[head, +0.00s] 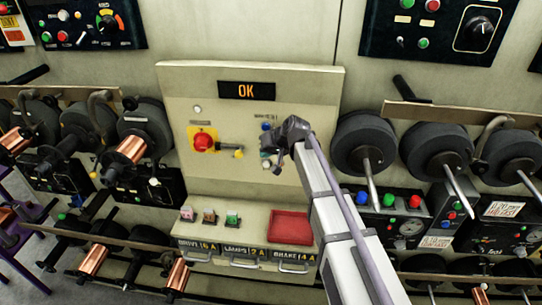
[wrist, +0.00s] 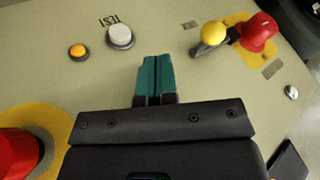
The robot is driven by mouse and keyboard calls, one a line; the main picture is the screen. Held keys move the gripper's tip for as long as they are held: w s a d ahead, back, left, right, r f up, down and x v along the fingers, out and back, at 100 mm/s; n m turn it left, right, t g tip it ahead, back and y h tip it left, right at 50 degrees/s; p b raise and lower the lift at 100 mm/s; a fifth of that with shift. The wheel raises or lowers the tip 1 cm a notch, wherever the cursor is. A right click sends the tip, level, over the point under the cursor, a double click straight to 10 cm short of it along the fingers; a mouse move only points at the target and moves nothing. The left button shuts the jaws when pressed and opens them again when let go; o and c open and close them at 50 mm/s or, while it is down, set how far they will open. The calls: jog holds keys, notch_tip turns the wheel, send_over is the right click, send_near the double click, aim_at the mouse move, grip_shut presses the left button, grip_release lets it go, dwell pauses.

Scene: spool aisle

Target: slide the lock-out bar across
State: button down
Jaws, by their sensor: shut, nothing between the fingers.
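The panel (head: 222,95) carries a red rotary handle (head: 203,141) on a yellow plate. A yellow ball knob (head: 238,153) sits just right of it, and appears to belong to the lock-out bar. In the wrist view the yellow knob (wrist: 213,33) is on a short dark bar (wrist: 200,49) beside the red handle (wrist: 262,27), at upper right. My gripper (head: 277,167) is in front of the panel, right of the yellow knob and apart from it. In the wrist view its teal fingertips (wrist: 155,75) are together and empty. My gripper hides part of the panel.
A white button (wrist: 120,36) marked TEST, an orange button (wrist: 78,51) and a large red button (wrist: 16,150) with a yellow surround are near my gripper. Below are a red tray (head: 289,227) and drawer handles. Spool racks (head: 445,155) flank the panel.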

jog(key=a, duration=0.1)
jog(key=a+f, duration=0.1)
jog(key=a, duration=0.3)
jog(key=shift+w+a+f, duration=0.25)
jog(key=shift+w, duration=0.15)
jog(key=a, duration=0.5)
jog(key=shift+w+a, duration=0.2)
jog(key=shift+w, duration=0.15)
